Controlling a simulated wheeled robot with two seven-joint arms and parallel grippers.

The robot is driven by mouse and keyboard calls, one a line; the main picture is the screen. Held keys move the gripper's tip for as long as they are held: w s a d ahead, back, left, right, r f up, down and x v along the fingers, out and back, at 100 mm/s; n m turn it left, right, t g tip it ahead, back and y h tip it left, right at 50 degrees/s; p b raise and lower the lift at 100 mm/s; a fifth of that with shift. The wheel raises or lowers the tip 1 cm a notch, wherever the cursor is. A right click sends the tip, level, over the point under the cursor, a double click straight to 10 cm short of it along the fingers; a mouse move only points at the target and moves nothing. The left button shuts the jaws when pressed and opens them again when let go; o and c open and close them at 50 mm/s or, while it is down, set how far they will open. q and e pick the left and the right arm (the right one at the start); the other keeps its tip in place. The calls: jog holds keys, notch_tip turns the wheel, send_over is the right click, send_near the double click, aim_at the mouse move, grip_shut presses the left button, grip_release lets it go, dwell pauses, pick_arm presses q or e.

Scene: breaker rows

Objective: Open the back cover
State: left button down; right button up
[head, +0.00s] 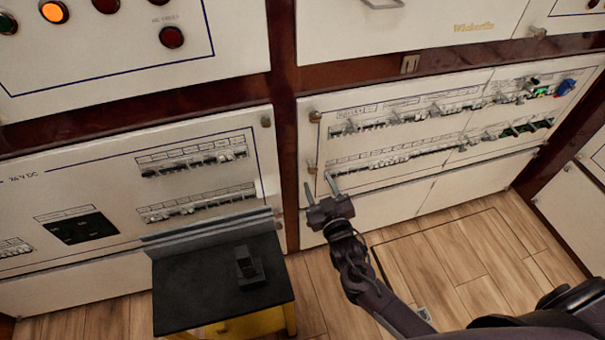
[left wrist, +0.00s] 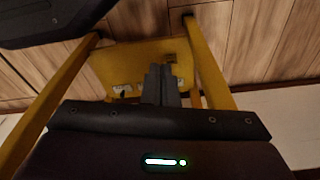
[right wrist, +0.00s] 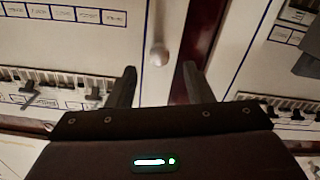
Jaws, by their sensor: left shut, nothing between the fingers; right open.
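No part is clearly marked as the back cover, and I cannot tell which one it is. White breaker panels stand ahead in the head view: a right one (head: 385,205) with two breaker rows and a left one (head: 105,165) with two rows. My right gripper (head: 320,185) is open and empty in front of the right panel's lower left corner. In the right wrist view, a pale round knob (right wrist: 158,52) appears between its fingertips, apart from them. My left gripper (left wrist: 160,70) is shut and empty in the left wrist view, outside the head view.
A black-topped yellow stool (head: 190,295) stands at the lower left, with a small black device (head: 248,264) on it. Its yellow frame (left wrist: 130,55) shows around my left gripper. A dark red post (head: 285,95) separates the panels. Wooden floor (head: 480,250) lies open at right.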

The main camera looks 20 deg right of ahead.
aim_at(313, 171)
jog(key=w, duration=0.4)
jog(key=shift+w, duration=0.2)
pick_arm(q)
jog(key=shift+w+d+r+b, duration=0.15)
jog(key=shift+w+r, duration=0.1)
jog(key=shift+r, duration=0.25)
jog(key=shift+w+d+r+b, duration=0.15)
jog(key=shift+w+r, duration=0.05)
jog(key=shift+r, duration=0.25)
pick_arm(e)
jog(key=shift+w+a, duration=0.1)
jog(key=shift+w, duration=0.65)
grip_shut()
